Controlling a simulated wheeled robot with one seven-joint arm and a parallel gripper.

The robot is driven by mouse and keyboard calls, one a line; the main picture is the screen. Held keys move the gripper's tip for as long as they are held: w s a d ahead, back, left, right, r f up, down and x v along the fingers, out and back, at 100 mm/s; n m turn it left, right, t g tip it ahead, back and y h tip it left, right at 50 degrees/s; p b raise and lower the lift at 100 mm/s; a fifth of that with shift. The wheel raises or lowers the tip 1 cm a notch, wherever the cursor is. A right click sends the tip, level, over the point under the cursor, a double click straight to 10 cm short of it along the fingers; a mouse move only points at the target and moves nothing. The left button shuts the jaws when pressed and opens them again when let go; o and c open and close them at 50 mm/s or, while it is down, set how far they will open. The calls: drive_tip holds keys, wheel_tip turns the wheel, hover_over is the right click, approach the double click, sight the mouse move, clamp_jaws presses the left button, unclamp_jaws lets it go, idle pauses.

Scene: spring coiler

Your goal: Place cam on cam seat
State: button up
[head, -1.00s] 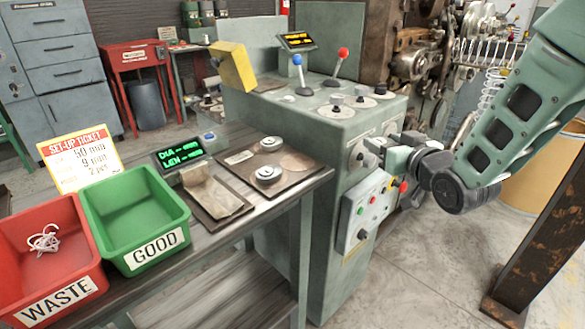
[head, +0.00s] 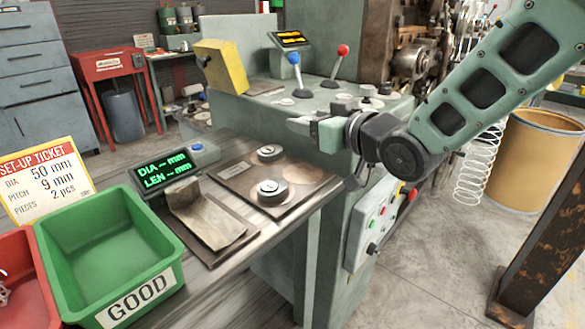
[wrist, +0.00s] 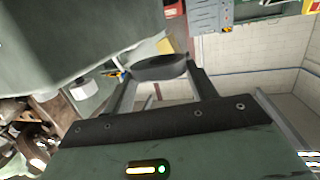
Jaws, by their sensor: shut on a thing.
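A dark round disc, the cam (wrist: 160,67), is held between the two fingers of my gripper in the wrist view. In the head view my gripper (head: 301,126) hangs above the near edge of the green machine's top, and the cam is hard to make out there. Round light plates with grey knobs on the machine top (head: 345,105) stand just beyond it, partly hidden by my gripper. I cannot tell which part is the cam seat. Two similar grey discs (head: 272,191) sit on a brown board (head: 237,186) on the bench, beside a bare round spot.
A blue-knobbed lever (head: 295,70) and a red-knobbed lever (head: 338,66) rise from the machine top. A yellow block (head: 221,66) stands at its left. A button panel (head: 368,225) is on its side. The green GOOD bin (head: 108,255) is at lower left.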

sight(310, 175)
drive_tip(key=shift+w+a, duration=0.15)
drive_tip(key=shift+a, duration=0.05)
wheel_tip(310, 175, down, 10)
drive_tip(key=shift+r+b, duration=0.25)
drive_tip(key=shift+b, duration=0.25)
drive_tip(key=shift+f, duration=0.25)
drive_tip(key=o, duration=1.1)
drive_tip(key=shift+r, duration=0.1)
